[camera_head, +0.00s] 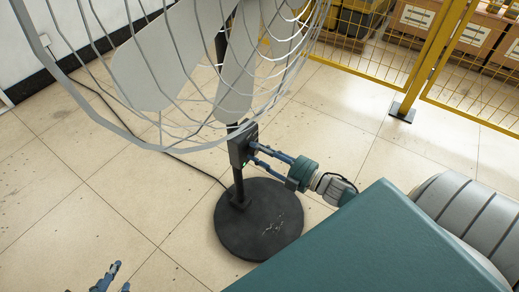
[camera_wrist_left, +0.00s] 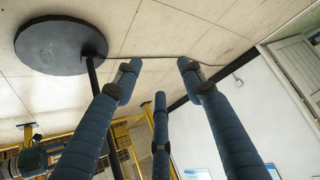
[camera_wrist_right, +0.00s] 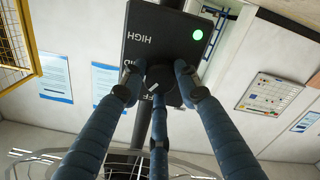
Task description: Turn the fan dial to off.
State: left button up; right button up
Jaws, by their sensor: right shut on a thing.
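The fan's dark control box (camera_head: 240,145) sits on its pole under the large grey fan cage (camera_head: 205,65). In the right wrist view the box (camera_wrist_right: 160,40) appears upside down, with a HIGH label and a lit green light (camera_wrist_right: 197,34). My right gripper (camera_head: 252,154) reaches it from the right. Its fingers (camera_wrist_right: 158,85) are shut around the round black dial (camera_wrist_right: 160,83), partly hiding it and the other labels. A pale mark shows on the dial; which setting it points to I cannot tell. My left gripper (camera_head: 112,278) is open and empty, low at left; its spread fingers show in the left wrist view (camera_wrist_left: 158,80).
The fan's round black base (camera_head: 258,220) stands on the tiled floor, with a cable running behind it. A yellow mesh fence (camera_head: 385,45) with a post stands at the back right, with boxes behind it.

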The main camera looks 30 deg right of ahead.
pick_arm(q)
jog(key=shift+s+a+f+g, duration=0.15)
jog(key=shift+s+f, duration=0.1)
jog(key=shift+s, duration=0.2)
jog(key=shift+s+a+f+g, duration=0.15)
jog(key=shift+s+f, duration=0.1)
jog(key=shift+s, duration=0.15)
pick_arm(e)
jog(key=n, duration=0.6)
jog(key=shift+a+n, duration=0.1)
jog(key=shift+n, duration=0.3)
jog(key=o, duration=1.2)
jog(key=shift+c, duration=0.2)
jog(key=shift+s, duration=0.15)
jog(key=v, duration=1.2)
jog(key=shift+a, duration=0.1)
